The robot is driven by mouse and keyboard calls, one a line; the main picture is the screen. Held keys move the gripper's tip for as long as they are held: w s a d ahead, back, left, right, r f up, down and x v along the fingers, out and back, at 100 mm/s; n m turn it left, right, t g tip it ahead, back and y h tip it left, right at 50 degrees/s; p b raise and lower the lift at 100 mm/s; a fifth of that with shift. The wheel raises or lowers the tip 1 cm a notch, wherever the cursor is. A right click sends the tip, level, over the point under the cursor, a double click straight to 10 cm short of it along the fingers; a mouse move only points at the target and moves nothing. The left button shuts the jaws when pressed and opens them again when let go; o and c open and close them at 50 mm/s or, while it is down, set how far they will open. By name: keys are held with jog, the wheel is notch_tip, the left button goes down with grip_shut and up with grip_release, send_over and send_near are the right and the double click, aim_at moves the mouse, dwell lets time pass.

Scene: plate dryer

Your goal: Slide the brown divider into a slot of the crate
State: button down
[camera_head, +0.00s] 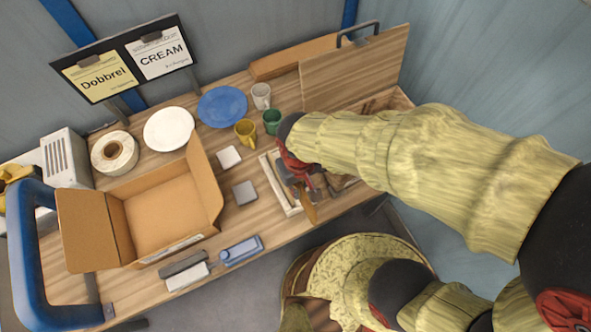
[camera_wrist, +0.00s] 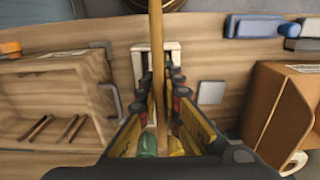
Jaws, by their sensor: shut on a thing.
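My gripper (camera_head: 306,187) is shut on the brown divider (camera_head: 309,212), whose lower end shows below the fingers in the head view. In the wrist view the divider (camera_wrist: 156,35) is a long, thin strip seen edge-on between the fingers (camera_wrist: 158,95). The wooden crate (camera_wrist: 50,75) lies to the left in the wrist view, apart from the divider, with dark brown strips inside. In the head view the crate (camera_head: 403,97) is at the right, mostly hidden by my arm. The divider is over or beside a white frame (camera_head: 277,184); its height is unclear.
A wooden panel (camera_head: 355,72) with a handle stands behind the crate. A green mug (camera_head: 272,121), a yellow mug (camera_head: 245,132) and a blue plate (camera_head: 222,106) stand at the back. An open cardboard box (camera_head: 165,215) fills the left. Grey and white blocks lie between.

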jog(key=s+r, duration=0.1)
jog(key=s+r+p, duration=0.2)
jog(key=r, duration=0.1)
jog(key=shift+s+d+r, duration=0.1)
jog(key=shift+s+d, duration=0.1)
jog(key=shift+d, duration=0.15)
